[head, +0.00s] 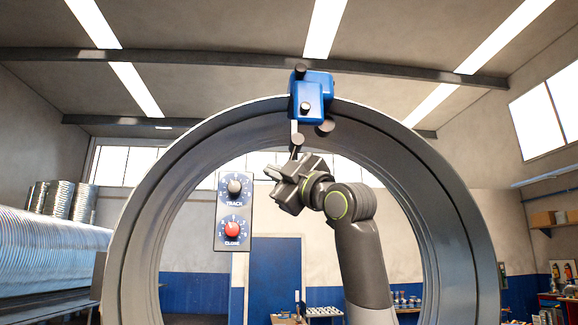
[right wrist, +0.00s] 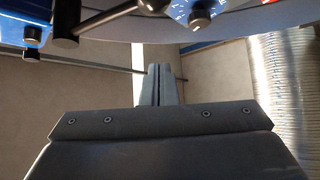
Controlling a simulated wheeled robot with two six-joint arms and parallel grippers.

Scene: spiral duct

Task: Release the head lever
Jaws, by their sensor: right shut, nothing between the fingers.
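The blue head (head: 312,95) sits on the top of the grey duct ring (head: 140,215). Its lever, a pale bar ending in a dark knob (head: 297,140), hangs down below the head. My right gripper (head: 273,173) is shut and empty, just below the lever knob and pointing left, apart from it as far as I can tell. In the right wrist view its closed fingers (right wrist: 157,84) show with nothing between them. A dark cylinder on a rod (right wrist: 66,28) crosses the upper left there, probably the lever. My left gripper is not in view.
A control panel with a TRACK knob (head: 234,187) and a red knob (head: 232,229) hangs inside the ring, left of my right gripper. Spiral ducts (head: 50,255) lie at the far left. A blue door (head: 275,275) shows through the ring.

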